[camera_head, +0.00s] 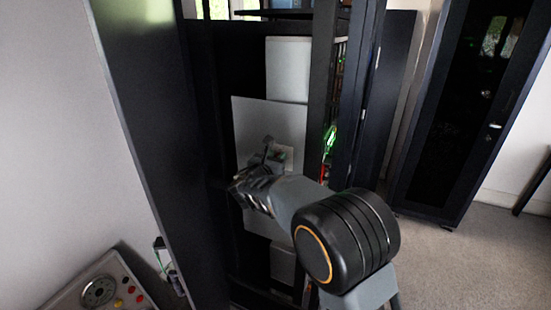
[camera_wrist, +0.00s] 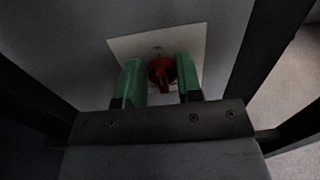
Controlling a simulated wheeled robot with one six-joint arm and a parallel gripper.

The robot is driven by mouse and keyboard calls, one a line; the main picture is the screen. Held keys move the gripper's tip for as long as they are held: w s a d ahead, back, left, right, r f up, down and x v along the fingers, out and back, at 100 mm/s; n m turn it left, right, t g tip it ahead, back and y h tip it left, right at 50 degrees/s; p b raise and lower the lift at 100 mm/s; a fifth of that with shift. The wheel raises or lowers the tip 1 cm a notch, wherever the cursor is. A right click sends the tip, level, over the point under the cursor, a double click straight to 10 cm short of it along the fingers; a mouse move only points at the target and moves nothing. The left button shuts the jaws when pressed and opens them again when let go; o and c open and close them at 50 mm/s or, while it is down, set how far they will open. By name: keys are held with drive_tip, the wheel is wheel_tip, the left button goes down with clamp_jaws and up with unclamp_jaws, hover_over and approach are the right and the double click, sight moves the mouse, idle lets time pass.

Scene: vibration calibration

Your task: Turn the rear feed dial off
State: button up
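A red dial (camera_wrist: 161,73) sits on a pale square plate (camera_wrist: 190,42) in the wrist view. My gripper (camera_wrist: 160,82) has two green fingers, one on each side of the dial, with gaps visible between the fingers and the dial. The gripper is open. In the head view my gripper (camera_head: 268,155) is up at a grey panel (camera_head: 245,118) inside a dark open rack, and the plate (camera_head: 286,155) shows just beside it. The dial is mostly hidden there by my gripper. Which label or setting the dial points to cannot be read.
Dark rack posts (camera_head: 323,90) stand close on the right of my gripper, and a dark rack side panel (camera_head: 160,130) stands on the left. Green-lit equipment (camera_head: 330,140) is beside the post. A box with a round dial and buttons (camera_head: 100,290) is at lower left. Carpet (camera_head: 470,255) is clear at right.

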drive_tip(key=c, duration=0.4)
drive_tip(key=shift+f+b, duration=0.15)
drive_tip(key=shift+b, duration=0.35)
drive_tip(key=m+b, duration=0.6)
drive_tip(key=b, duration=0.2)
drive_tip(key=m+b, duration=0.6)
drive_tip(key=b, duration=0.2)
drive_tip(key=d+f+m+b, duration=0.1)
drive_tip(key=m+b, duration=0.4)
drive_tip(key=b, duration=0.3)
drive_tip(key=shift+s+d+f+m, duration=0.1)
drive_tip(key=shift+s+m, duration=0.3)
drive_tip(key=o, duration=0.9)
